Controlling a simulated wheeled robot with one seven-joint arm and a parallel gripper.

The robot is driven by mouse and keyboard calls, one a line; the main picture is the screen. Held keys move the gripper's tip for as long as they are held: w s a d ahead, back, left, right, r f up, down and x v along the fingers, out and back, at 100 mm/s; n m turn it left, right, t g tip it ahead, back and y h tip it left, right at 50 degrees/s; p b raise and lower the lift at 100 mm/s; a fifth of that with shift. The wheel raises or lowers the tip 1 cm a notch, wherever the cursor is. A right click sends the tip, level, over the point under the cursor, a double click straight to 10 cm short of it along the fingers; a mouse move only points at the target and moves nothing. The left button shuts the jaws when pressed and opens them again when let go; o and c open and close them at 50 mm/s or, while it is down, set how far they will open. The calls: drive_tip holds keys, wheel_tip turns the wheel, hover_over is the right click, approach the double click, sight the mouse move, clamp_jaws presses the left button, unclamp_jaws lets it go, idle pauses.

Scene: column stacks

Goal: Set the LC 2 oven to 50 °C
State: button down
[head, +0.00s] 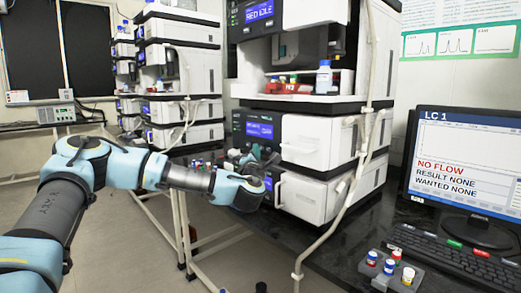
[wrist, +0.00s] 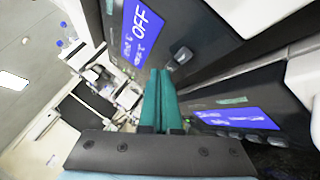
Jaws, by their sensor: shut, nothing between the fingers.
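My gripper (head: 243,157) is in front of the near column stack, by the lower modules. In the wrist view its two teal fingers (wrist: 160,92) are together and empty. A tilted blue screen (wrist: 138,24) reading OFF, with smaller lines of text, is above and left of the fingertips. A dark round knob (wrist: 182,56) sits beside that screen, just right of the fingertips. I cannot tell whether they touch. In the head view my arm hides part of the lower front. I cannot read an LC 2 label on any unit.
A second blue screen (wrist: 238,118) has several buttons beneath it. Other stacks (head: 180,75) stand behind. The LC 1 monitor (head: 465,165) and a vial rack (head: 390,272) are on the right bench. A pale tube (head: 345,205) hangs down the near stack.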

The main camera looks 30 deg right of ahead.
drive_tip(key=shift+s+a, duration=0.15)
drive_tip(key=shift+a, duration=0.4)
drive_tip(key=shift+a, duration=0.15)
drive_tip(key=a, duration=0.2)
drive_tip(key=s+a, duration=0.1)
drive_tip(key=a, duration=0.1)
drive_tip(key=shift+a, duration=0.3)
idle(0.5)
